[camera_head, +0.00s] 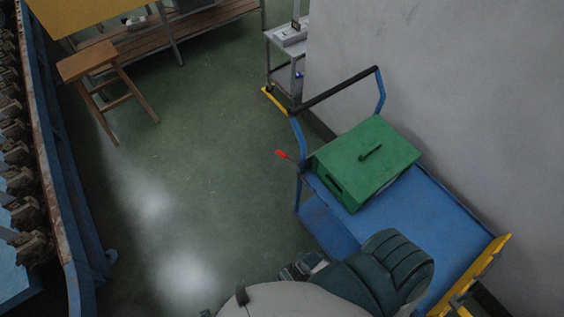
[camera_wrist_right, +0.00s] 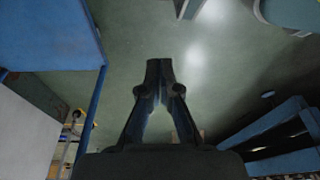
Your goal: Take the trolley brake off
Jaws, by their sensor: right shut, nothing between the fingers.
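The blue trolley (camera_head: 425,215) stands against the grey wall with a black push bar (camera_head: 335,90) at its far end. A red-tipped lever (camera_head: 281,154), which looks like the brake lever, sticks out from the trolley's left side near the blue upright. My right gripper (camera_wrist_right: 158,66) is shut and empty in the right wrist view, over bare floor. The red lever is not visible in that view. The trolley's blue deck and leg (camera_wrist_right: 55,40) show at its left side. In the head view my right arm comes in at the bottom, in front of the trolley. My left gripper is not in view.
A green lidded box (camera_head: 372,158) sits on the trolley top. A yellow end plate (camera_head: 480,272) is at its near right end. A wooden stool (camera_head: 100,75) and a blue machine rack (camera_head: 65,170) stand at the left. A grey cart (camera_head: 283,55) is behind the trolley. The floor between is clear.

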